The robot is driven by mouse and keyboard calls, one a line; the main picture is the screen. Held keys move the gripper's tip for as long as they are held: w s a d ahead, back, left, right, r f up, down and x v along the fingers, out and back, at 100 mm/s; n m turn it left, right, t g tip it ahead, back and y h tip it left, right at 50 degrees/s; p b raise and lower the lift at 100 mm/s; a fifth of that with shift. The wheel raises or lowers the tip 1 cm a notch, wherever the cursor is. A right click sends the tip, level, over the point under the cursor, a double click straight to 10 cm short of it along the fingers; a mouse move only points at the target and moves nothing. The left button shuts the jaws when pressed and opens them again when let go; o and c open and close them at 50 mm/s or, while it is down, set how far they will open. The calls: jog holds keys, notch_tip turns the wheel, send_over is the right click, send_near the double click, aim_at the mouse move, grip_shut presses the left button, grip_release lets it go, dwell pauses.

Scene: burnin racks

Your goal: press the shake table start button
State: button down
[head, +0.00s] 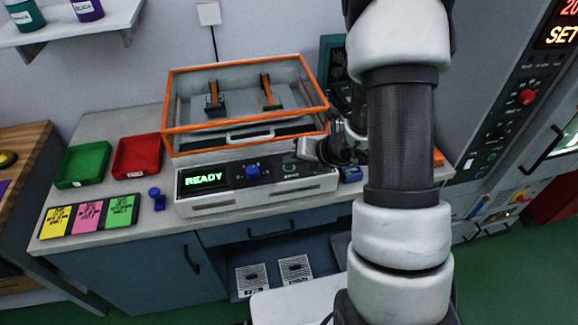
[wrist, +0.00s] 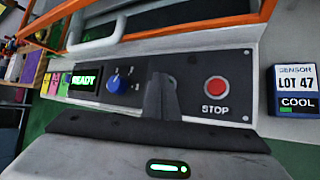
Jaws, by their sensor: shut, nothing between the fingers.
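The shake table control panel (head: 225,188) has a green READY display (head: 204,179) and a blue knob (head: 252,173). A button with a green ring (head: 290,168) sits right of the knob in the head view; its label is too small to read. In the wrist view, the display (wrist: 84,82), knob (wrist: 114,83) and a red STOP button (wrist: 215,87) show. My gripper (wrist: 161,82) is shut and empty, in front of the panel between knob and STOP button, hiding that part. I cannot tell whether it touches. In the head view, my gripper (head: 311,150) is by the panel's right part.
An orange-framed guard (head: 248,130) stands above the panel. Green (head: 82,165) and red (head: 137,157) trays and coloured note cards (head: 90,216) lie on the bench's left. A blue knob-like piece (head: 157,199) stands near them.

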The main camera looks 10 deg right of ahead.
jog(key=shift+f, duration=0.25)
jog(key=shift+r, duration=0.1)
dwell(0.3)
jog(key=shift+r+p, duration=0.45)
jog(key=shift+r, duration=0.3)
notch_tip(320, 180, up, 5)
jog(key=p, duration=0.4)
dwell(0.7)
